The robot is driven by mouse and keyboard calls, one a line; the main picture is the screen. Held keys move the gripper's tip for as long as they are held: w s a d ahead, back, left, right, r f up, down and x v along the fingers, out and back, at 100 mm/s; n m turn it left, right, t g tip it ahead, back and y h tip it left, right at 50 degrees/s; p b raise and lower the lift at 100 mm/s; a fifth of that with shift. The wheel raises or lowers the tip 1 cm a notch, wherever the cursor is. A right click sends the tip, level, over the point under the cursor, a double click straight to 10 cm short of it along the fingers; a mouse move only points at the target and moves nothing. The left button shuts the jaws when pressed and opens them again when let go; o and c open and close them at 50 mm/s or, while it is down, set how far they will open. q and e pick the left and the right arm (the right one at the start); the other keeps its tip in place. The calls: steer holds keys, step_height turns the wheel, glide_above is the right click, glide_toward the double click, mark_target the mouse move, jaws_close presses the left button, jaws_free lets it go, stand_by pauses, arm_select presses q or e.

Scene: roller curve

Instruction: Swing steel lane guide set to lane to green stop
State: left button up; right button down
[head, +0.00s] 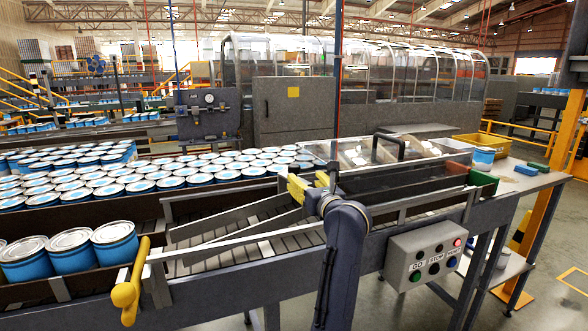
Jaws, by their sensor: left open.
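A long pale steel bar (235,241) runs along the near side of the roller lane (205,262). A yellow handle (130,285) stands at its left end. Slanted steel plates (235,216) lie across the lane behind it; I cannot tell which of these pieces swings. A green block (483,180) sits at the lane's right end. My left gripper (310,187), with yellow fingers, is open above the lane, right of the slanted plates. It is clear of the yellow handle. My wrist hides part of the lane. My right gripper is out of view.
Blue cans (70,250) stand at the lane's left, with many more on the belt (170,173) behind. A clear cover with a black handle (395,143) stands behind my gripper. A button box (425,256) hangs on the front. A yellow bin (470,147) is at right.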

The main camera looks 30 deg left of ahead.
mark_target(296, 169)
arm_select(q)
steer(key=shift+h, duration=0.3)
steer(key=x, duration=1.2)
steer(key=shift+w+d+f, duration=0.1)
steer(key=shift+w+d, duration=0.05)
steer(key=shift+w, duration=0.2)
steer(key=shift+c, duration=0.4)
steer(key=shift+d, duration=0.1)
jaws_close()
